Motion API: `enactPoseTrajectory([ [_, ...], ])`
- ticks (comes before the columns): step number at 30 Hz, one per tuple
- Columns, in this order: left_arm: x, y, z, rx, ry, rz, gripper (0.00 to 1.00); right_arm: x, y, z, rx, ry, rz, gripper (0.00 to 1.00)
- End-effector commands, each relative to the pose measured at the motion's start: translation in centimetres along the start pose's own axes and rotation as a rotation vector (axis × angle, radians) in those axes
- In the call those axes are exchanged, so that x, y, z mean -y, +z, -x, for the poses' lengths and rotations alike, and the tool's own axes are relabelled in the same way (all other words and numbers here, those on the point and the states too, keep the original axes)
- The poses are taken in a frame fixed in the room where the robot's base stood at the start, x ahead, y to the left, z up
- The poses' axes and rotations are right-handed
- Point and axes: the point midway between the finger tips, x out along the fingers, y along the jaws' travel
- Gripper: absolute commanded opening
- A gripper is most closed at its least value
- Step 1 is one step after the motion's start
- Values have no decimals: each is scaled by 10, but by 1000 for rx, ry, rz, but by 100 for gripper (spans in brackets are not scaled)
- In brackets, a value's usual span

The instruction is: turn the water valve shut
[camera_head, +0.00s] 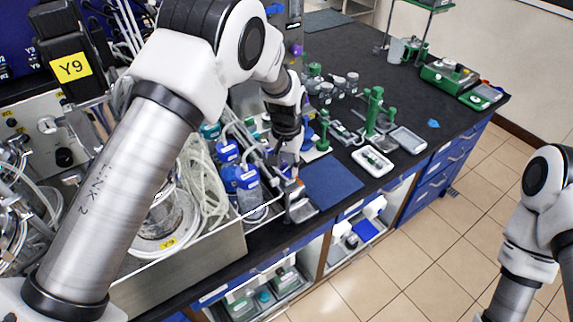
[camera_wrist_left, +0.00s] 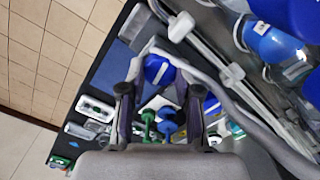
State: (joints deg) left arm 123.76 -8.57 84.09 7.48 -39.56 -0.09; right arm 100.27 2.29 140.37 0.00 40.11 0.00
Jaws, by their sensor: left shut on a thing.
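My left gripper (camera_head: 287,163) reaches down over the front edge of the black bench, beside the blue-capped bottles. In the left wrist view its two fingers (camera_wrist_left: 160,82) stand on either side of a round blue knob (camera_wrist_left: 157,69), which I take to be the water valve's handle. The gripper is shut on it. A pale grey hose or pipe curves around the knob. In the head view the gripper and forearm largely hide the valve, so I cannot tell its angle there. My right arm shows at the right edge, but its gripper is out of view.
Blue-capped bottles (camera_head: 247,178) stand close left of the gripper; one looms large in the left wrist view (camera_wrist_left: 272,42). A dark blue mat (camera_head: 332,180) lies bare to the right. Green stands (camera_head: 374,108) and a white tray (camera_head: 372,161) are farther right.

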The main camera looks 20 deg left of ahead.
Motion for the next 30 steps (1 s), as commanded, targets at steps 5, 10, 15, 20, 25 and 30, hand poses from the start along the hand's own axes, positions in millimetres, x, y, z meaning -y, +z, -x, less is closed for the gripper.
enactPoseTrajectory([
  [5, 0, 1, -1, 3, 0, -121, 0, 0, 0, 1, 0, 0, 0, 40],
  [10, 0, 1, -1, 4, 0, -203, 0, 0, 0, 1, 0, 0, 0, 40],
  [15, 0, 1, -1, 4, 0, -245, 0, 0, 0, 1, 0, 0, 0, 40],
  [20, 0, 1, -1, 4, 0, -261, 0, 0, 0, 1, 0, 0, 0, 40],
  [25, 0, 1, -1, 5, 0, -262, 0, 0, 0, 1, 0, 0, 0, 40],
  [30, 0, 1, -1, 5, 0, -261, 40, 0, 0, 1, 0, 0, 0, 40],
])
